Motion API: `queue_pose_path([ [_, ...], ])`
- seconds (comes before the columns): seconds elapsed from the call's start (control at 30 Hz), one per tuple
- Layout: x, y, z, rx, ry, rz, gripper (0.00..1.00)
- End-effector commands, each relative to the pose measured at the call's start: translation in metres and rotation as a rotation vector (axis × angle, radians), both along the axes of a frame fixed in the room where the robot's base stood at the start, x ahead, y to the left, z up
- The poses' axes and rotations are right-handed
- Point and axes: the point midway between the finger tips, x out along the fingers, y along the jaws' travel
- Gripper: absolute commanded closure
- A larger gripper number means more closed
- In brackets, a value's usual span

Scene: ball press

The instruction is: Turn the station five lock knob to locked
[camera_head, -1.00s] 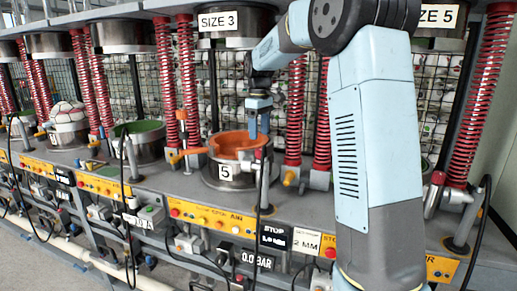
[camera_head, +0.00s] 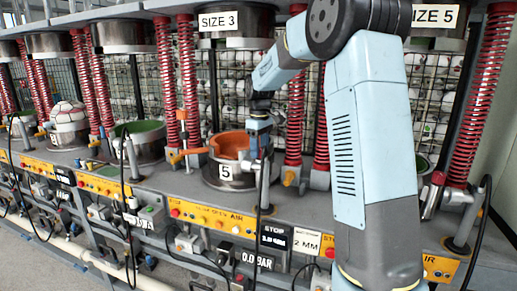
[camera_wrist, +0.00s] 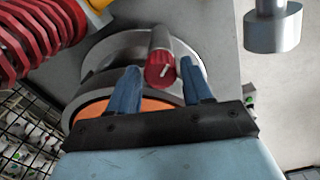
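The lock knob (camera_wrist: 160,70) is a small red ribbed knob with a white pointer line, on the end of a grey post in the wrist view. The pointer is tilted, running from upper right to lower left. My gripper (camera_wrist: 161,66) is open, with one blue finger on each side of the knob and small gaps visible. I cannot tell whether the fingertips reach past its face. In the head view my gripper (camera_head: 256,143) is at the post in front of the orange-lined mould (camera_head: 223,177) labelled 5; the knob is hidden there.
Red springs (camera_head: 296,110) stand behind the mould; one also fills the upper left of the wrist view (camera_wrist: 35,35). An orange-handled clamp (camera_head: 184,154) is left of the mould. The yellow button panel (camera_head: 212,218) runs along the front. A metal cylinder (camera_wrist: 273,30) hangs upper right.

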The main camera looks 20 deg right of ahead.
Motion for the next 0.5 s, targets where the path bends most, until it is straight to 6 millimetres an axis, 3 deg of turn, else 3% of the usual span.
queue_pose_path([
  [0.43,0.0003,-0.001,0.0003,-0.001,-0.001,-0.001,0.94],
  [0.5,0.0004,0.0033,0.0004,0.0,-0.001,-0.001,0.96],
])
